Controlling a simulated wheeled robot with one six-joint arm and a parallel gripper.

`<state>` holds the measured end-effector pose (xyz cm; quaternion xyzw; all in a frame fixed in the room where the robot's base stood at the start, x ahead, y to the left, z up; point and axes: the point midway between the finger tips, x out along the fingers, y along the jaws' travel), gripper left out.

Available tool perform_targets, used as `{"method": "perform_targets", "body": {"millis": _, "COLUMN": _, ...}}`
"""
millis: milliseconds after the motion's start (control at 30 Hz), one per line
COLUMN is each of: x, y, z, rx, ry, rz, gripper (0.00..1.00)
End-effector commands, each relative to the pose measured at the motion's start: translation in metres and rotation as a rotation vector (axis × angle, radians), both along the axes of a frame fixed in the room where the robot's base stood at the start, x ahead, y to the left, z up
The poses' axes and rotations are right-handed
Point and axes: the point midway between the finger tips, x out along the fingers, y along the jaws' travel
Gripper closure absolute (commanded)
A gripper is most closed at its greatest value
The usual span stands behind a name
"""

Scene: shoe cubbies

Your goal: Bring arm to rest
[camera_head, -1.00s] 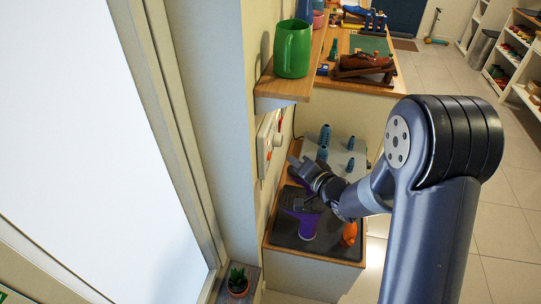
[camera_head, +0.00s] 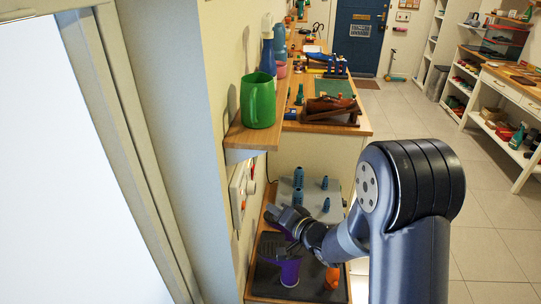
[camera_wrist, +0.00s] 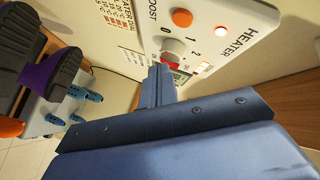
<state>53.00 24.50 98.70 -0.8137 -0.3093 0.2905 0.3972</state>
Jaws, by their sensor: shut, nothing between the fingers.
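My gripper (camera_head: 276,214) is at the end of my bent arm, low beside the left wall, in the head view. It is shut and empty. In the wrist view its closed fingers (camera_wrist: 158,88) point at the white heater panel (camera_wrist: 205,62), close to its dial and red part. I cannot tell whether they touch. The panel also shows on the wall in the head view (camera_head: 239,193). An orange button and a lit lamp show on it.
Blue pegs (camera_head: 298,179) stand behind. A green mug (camera_head: 258,102) sits on the wall shelf above. Open floor lies to the right.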

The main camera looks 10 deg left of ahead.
Motion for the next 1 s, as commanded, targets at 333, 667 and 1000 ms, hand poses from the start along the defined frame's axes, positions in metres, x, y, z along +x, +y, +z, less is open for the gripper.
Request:
{"method": "perform_targets", "body": {"millis": 333, "x": 0.002, "y": -0.013, "z": 0.001, "rx": 0.0, "ry": 0.0, "rz": -0.006, "gripper": 1.0}}
{"method": "perform_targets", "body": {"millis": 667, "x": 0.003, "y": -0.042, "z": 0.0, "rx": 0.002, "ry": 0.001, "rz": -0.001, "gripper": 1.0}}
{"method": "perform_targets", "body": {"millis": 1000, "x": 0.003, "y": -0.044, "z": 0.0, "rx": 0.0, "ry": 0.0, "rz": -0.001, "gripper": 1.0}}
